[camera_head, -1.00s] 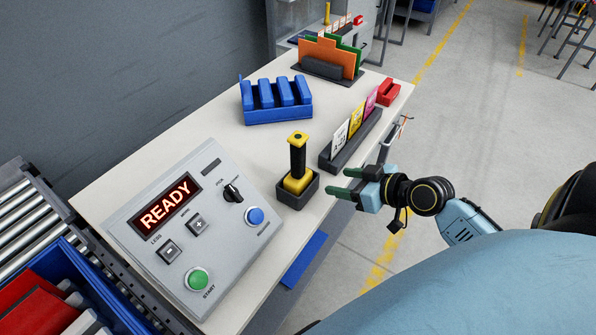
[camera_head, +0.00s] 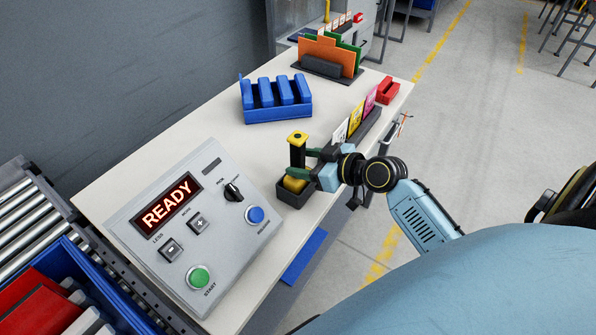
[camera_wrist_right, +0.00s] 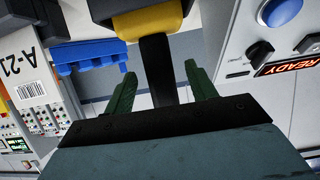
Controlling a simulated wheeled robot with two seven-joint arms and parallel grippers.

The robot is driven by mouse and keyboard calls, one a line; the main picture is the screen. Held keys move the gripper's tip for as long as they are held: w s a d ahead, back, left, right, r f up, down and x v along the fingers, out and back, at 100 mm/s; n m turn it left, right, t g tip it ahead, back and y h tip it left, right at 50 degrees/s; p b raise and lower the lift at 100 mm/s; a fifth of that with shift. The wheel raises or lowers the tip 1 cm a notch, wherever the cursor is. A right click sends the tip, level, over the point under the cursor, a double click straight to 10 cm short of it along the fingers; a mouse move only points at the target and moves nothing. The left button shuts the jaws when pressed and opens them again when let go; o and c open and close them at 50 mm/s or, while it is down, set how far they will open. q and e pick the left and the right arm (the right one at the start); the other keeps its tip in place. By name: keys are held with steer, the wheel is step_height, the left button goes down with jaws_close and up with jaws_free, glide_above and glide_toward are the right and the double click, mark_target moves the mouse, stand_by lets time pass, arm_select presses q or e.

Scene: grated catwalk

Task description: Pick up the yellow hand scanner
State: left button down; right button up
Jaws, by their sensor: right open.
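The yellow hand scanner (camera_head: 298,138) stands upright in a dark holder (camera_head: 292,196) on the table, with a black handle and a yellow top and base. My right gripper (camera_head: 304,161) is at the handle from the right, with its green fingers open. In the right wrist view the black handle (camera_wrist_right: 157,70) stands between the two open fingers (camera_wrist_right: 160,90), with a yellow part (camera_wrist_right: 150,24) beyond it. The fingers do not appear closed on it. My left gripper is out of view.
A grey control panel (camera_head: 218,165) reading READY is left of the scanner. A blue rack (camera_head: 277,116) stands behind it. A card holder (camera_head: 368,127) is close behind my right gripper, and a red item (camera_head: 387,91) lies near the table's right edge.

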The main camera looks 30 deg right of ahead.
mark_target(292, 160)
steer(key=x, duration=0.4)
steer(key=shift+w+r, duration=0.1)
steer(key=c, duration=1.2)
